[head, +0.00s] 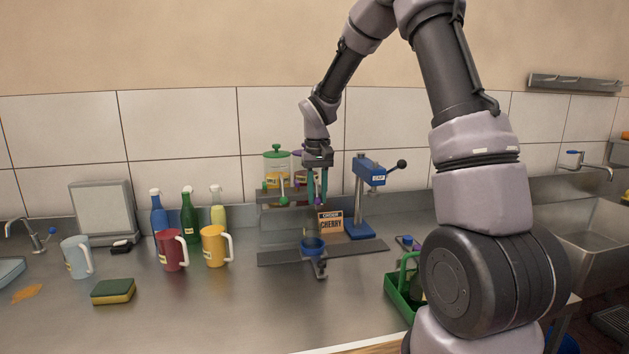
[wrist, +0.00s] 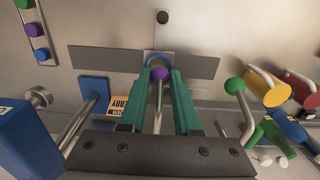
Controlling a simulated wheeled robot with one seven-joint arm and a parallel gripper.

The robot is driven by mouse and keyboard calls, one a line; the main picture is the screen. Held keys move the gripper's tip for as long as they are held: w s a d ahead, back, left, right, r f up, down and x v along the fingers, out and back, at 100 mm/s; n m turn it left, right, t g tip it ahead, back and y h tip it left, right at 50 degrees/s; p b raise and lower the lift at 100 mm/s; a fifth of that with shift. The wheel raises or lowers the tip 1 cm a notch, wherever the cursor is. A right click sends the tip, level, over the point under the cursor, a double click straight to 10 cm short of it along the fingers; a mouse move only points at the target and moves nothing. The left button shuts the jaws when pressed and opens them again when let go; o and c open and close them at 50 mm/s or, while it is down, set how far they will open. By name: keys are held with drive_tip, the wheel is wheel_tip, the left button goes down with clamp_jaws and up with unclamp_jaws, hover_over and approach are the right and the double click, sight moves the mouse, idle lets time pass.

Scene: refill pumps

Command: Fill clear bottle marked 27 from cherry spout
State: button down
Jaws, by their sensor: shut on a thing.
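My gripper (head: 317,190) hangs over the rack in the middle of the counter. In the wrist view its teal fingers (wrist: 160,95) are closed around a metal rod or lever ending in a purple knob (wrist: 160,73). The purple knob also shows in the head view (head: 317,199). Behind it stand a green-lidded canister (head: 277,165) and a purple-lidded canister (head: 298,158), partly hidden by my gripper. An orange card reading CHERRY (head: 331,223) stands below. A blue ring-shaped holder (head: 313,244) sits under the knob. I cannot make out a clear bottle marked 27.
A green knob (head: 283,200) is left of my gripper. A blue press (head: 369,175) stands right. Red (head: 172,250) and yellow (head: 214,246) mugs, a pale mug (head: 76,257) and a sponge (head: 113,291) are left. A green crate (head: 397,297) is partly behind my arm.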

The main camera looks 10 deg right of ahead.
sight(317, 199)
drive_tip(key=shift+f, duration=2.05)
drive_tip(key=shift+s, duration=0.1)
idle(0.9)
idle(3.9)
wheel_tip(317, 199, up, 4)
drive_tip(key=shift+r, duration=0.15)
drive_tip(key=c, duration=0.5)
unclamp_jaws()
drive_tip(key=shift+c, duration=0.2)
